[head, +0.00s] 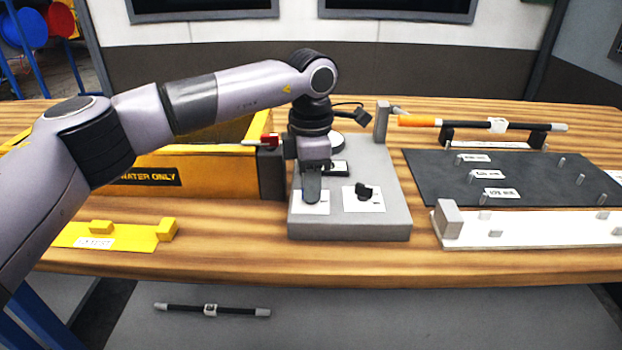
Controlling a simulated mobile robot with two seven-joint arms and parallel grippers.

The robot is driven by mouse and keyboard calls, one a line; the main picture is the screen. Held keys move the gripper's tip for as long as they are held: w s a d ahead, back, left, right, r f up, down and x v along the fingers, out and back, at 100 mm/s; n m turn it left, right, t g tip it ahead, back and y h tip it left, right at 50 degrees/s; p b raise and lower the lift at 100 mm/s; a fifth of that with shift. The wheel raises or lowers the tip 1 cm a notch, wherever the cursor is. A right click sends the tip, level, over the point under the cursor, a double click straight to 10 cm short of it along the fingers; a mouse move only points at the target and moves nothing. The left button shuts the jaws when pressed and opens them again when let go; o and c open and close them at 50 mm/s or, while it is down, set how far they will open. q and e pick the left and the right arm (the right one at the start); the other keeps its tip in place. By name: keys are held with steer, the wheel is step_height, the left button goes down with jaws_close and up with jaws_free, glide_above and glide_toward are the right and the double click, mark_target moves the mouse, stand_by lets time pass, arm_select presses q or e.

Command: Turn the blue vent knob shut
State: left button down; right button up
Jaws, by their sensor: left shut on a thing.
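My left gripper (311,195) points down over the left white card on the front of a grey block (385,228). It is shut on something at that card. The thing between the fingers is hidden, and no blue shows there; from its place it appears to be the blue vent knob. A black knob (366,190) stands uncovered on the right white card (374,204) of the same block. My right gripper is not in view.
A yellow bin (215,185) marked "WATER ONLY" stands left of the block, with a red-ended valve handle (268,141) beside my wrist. A dark mat (520,180) with pegs and a white rail (540,229) lie right. An orange-tipped rod (460,124) lies behind.

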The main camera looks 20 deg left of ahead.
arm_select(q)
steer(key=shift+m, duration=0.9)
steer(key=c, duration=1.2)
jaws_free()
steer(key=shift+r, duration=3.6)
